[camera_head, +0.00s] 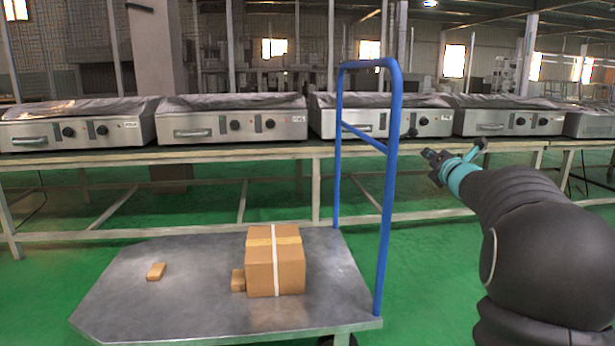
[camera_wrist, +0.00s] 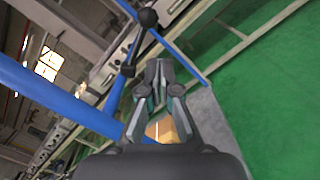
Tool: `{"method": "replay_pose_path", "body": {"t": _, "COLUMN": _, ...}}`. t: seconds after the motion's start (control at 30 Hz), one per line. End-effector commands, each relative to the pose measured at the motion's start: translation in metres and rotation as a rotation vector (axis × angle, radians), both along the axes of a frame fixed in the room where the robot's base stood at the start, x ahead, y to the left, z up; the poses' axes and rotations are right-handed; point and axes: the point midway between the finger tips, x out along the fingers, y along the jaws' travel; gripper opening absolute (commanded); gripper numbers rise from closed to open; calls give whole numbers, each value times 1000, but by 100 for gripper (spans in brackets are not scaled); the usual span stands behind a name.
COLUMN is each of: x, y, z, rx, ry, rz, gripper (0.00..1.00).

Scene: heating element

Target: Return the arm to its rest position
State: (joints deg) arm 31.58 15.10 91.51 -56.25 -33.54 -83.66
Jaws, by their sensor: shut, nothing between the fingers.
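My arm reaches in from the right side of the head view, with my gripper (camera_head: 433,156) at its far end, beside the cart's blue handle. In the wrist view my gripper (camera_wrist: 158,72) is shut, with its fingers together and nothing between them. A cardboard box (camera_head: 275,262) with a white strap stands on the flat cart (camera_head: 190,315). Part of the box also shows below the fingers in the wrist view (camera_wrist: 163,131). A small brown box (camera_head: 156,271) lies on the cart's left part, and another (camera_head: 238,280) sits against the big box's left side.
The blue handle (camera_head: 390,190) rises from the cart's right end, close to my gripper. Behind it a long bench (camera_head: 200,155) carries several steel heating units (camera_head: 233,121). Green floor (camera_head: 430,290) lies open between the cart and my arm.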

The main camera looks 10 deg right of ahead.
Motion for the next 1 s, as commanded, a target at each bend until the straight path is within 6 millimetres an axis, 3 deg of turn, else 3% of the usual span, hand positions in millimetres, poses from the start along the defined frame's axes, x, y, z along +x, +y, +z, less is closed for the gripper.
{"method": "replay_pose_path", "body": {"t": 0.07, "x": 0, "y": -3, "z": -3, "rx": 60, "ry": 9, "rz": -14, "gripper": 0}}
{"method": "replay_pose_path", "body": {"t": 0.17, "x": -3, "y": -24, "z": -19, "rx": 251, "ry": 40, "rz": -108, "gripper": 0}}
{"method": "replay_pose_path", "body": {"t": 0.27, "x": -18, "y": -52, "z": -72, "rx": 563, "ry": 101, "rz": -283, "gripper": 0}}
{"method": "replay_pose_path", "body": {"t": 0.33, "x": -43, "y": -63, "z": -105, "rx": 790, "ry": 124, "rz": -428, "gripper": 0}}
{"method": "replay_pose_path", "body": {"t": 0.43, "x": -86, "y": -53, "z": -134, "rx": 1095, "ry": 134, "rz": -623, "gripper": 0}}
{"method": "replay_pose_path", "body": {"t": 0.57, "x": -150, "y": -8, "z": -160, "rx": 1444, "ry": 132, "rz": -868, "gripper": 0}}
{"method": "replay_pose_path", "body": {"t": 0.7, "x": -217, "y": 54, "z": -175, "rx": 1721, "ry": 137, "rz": -1086, "gripper": 0}}
{"method": "replay_pose_path", "body": {"t": 1.0, "x": -345, "y": 186, "z": -179, "rx": 2051, "ry": 224, "rz": -1398, "gripper": 0}}
